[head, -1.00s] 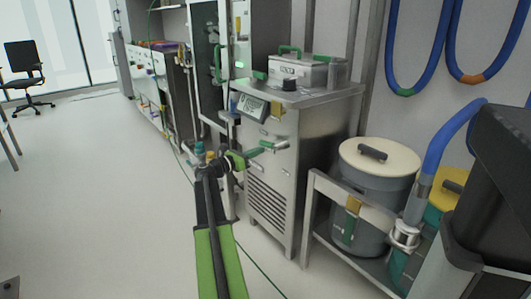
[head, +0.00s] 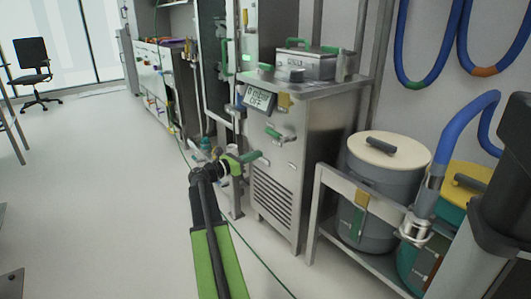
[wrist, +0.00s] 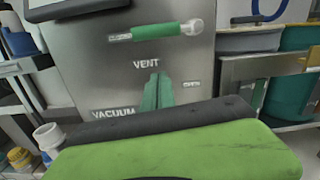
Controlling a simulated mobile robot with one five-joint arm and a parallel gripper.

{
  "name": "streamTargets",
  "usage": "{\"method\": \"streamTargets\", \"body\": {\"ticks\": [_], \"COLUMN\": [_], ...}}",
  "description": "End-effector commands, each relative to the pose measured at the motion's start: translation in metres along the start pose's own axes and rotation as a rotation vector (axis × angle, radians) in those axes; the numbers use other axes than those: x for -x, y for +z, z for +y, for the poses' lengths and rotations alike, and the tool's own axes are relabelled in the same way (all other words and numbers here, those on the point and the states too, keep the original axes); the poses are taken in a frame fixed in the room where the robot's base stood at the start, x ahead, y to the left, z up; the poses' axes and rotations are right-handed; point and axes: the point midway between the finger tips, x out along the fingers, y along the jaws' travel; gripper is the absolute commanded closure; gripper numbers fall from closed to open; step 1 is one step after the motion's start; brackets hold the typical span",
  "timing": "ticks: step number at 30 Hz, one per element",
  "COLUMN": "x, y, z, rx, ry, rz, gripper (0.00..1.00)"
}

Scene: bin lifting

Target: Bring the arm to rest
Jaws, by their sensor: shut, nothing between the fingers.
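My gripper (head: 250,156) is at the end of my green and black arm, in front of the steel cabinet (head: 316,155) in the head view. In the wrist view its green fingers (wrist: 157,92) are together, with nothing between them, and appear between the printed words VENT and VACUUM. The green-gripped vent handle (wrist: 155,32) is above the fingertips and apart from them in the picture. The handle also shows in the head view (head: 280,135), lying roughly level. How far the fingertips are from the cabinet face I cannot tell.
A display (head: 258,98) on the cabinet reads OFF. A steel box (head: 305,63) stands on top. A grey lidded bin (head: 381,190) sits on a low steel rack (head: 320,215) at the right. A green cable runs along the floor. Open floor (head: 90,200) lies left.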

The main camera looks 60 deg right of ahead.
Motion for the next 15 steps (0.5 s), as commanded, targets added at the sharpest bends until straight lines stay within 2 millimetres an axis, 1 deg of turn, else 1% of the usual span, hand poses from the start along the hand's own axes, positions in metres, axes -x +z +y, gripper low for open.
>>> {"method": "streamTargets", "body": {"ticks": [1,3,6,9,15], "x": [0.012,0.023,0.035,0.039,0.040], "y": [0.000,0.000,0.000,0.000,0.000], "z": [-0.001,-0.001,0.000,0.000,0.000], "rx": [0.000,0.000,0.000,0.000,0.000], "ry": [0.003,0.002,0.002,0.000,0.000], "rz": [0.000,0.000,0.000,0.000,0.000], "gripper": [1.00,1.00,1.00,1.00,1.00]}}
